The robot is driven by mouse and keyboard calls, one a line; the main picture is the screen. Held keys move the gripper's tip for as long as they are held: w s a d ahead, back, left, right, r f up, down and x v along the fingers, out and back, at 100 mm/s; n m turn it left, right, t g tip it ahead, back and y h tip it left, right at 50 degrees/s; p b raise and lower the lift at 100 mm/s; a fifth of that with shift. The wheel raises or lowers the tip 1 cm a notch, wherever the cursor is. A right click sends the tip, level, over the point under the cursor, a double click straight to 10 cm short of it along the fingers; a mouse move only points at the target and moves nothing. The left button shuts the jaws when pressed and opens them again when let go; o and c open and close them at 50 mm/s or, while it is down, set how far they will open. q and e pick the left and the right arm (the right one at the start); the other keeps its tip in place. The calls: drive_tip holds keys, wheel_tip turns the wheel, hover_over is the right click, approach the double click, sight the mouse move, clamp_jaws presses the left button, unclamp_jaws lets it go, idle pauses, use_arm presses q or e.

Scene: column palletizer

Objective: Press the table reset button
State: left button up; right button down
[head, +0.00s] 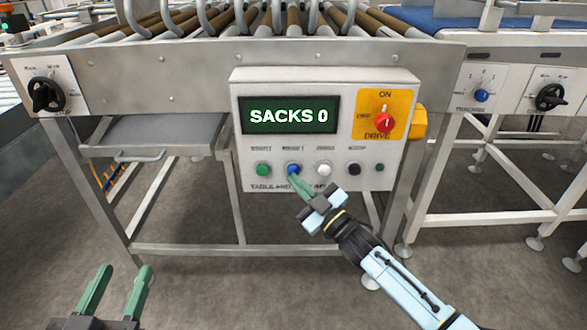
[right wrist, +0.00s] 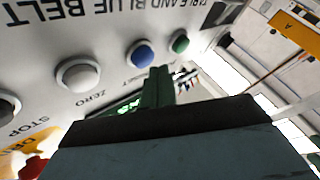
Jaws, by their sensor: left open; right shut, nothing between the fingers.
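The grey control panel (head: 240,150) carries a row of buttons under a display reading SACKS 0. The blue button (head: 293,169) is second from the left, and its small label is too blurred to read surely. It also shows in the right wrist view (right wrist: 141,53). My right gripper (head: 293,180) is shut and empty, its green fingertips right at the lower edge of the blue button. I cannot tell whether they touch it. In the right wrist view the shut fingers (right wrist: 157,80) point at the button. My left gripper (head: 120,272) is open and empty, low above the floor.
A green button (head: 263,169), a white button (head: 323,169) and a black button (head: 354,169) flank the blue one closely. A red drive knob (head: 384,122) sits on a yellow plate above. The roller conveyor frame (head: 150,70) is behind. The floor before the panel is clear.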

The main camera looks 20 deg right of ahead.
drive_tip(key=shift+s, duration=0.1)
drive_tip(key=s+p, duration=0.1)
drive_tip(key=s+a+p, duration=0.1)
drive_tip(key=s, duration=0.1)
drive_tip(key=s+p, duration=0.1)
drive_tip(key=s, duration=0.1)
drive_tip(key=shift+a, duration=0.25)
idle(0.9)
